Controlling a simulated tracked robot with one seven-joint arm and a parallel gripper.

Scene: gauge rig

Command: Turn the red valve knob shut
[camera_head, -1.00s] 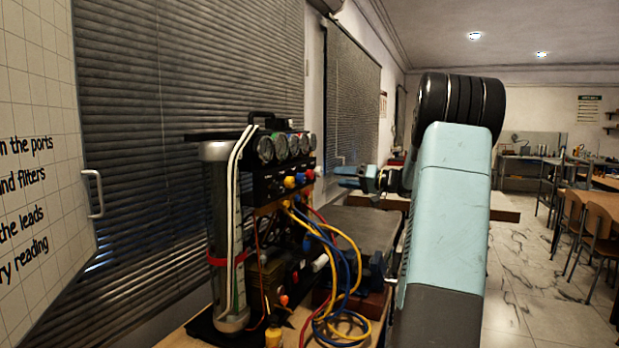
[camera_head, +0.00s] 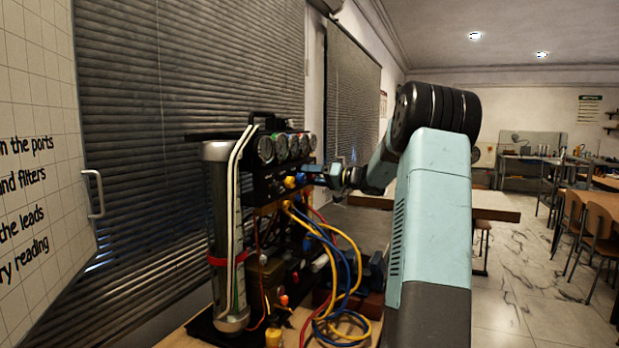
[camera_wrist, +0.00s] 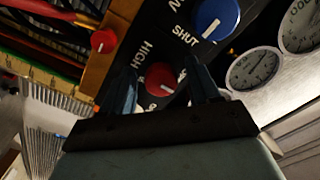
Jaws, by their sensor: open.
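A red knob (camera_wrist: 161,79) sits on a black panel (camera_wrist: 152,40), beside white lettering that reads "HIGH". My gripper (camera_wrist: 164,70) is open, with one dark blue finger on each side of this knob in the wrist view. I cannot tell whether the fingers touch it. A blue knob (camera_wrist: 215,18) is near it on the same panel, beside the word "SHUT". A smaller red knob (camera_wrist: 103,41) is on an orange-brown strip to the left. In the head view my gripper (camera_head: 315,171) is at the rig's right side, and the red knob there is hidden or too small to make out.
Round gauges (camera_head: 282,147) line the top of the rig; white dials (camera_wrist: 254,68) show right of the knobs in the wrist view. Yellow and blue hoses (camera_head: 345,275) hang below the panel. A clear column (camera_head: 228,240) stands left. Blinds (camera_head: 200,80) are behind.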

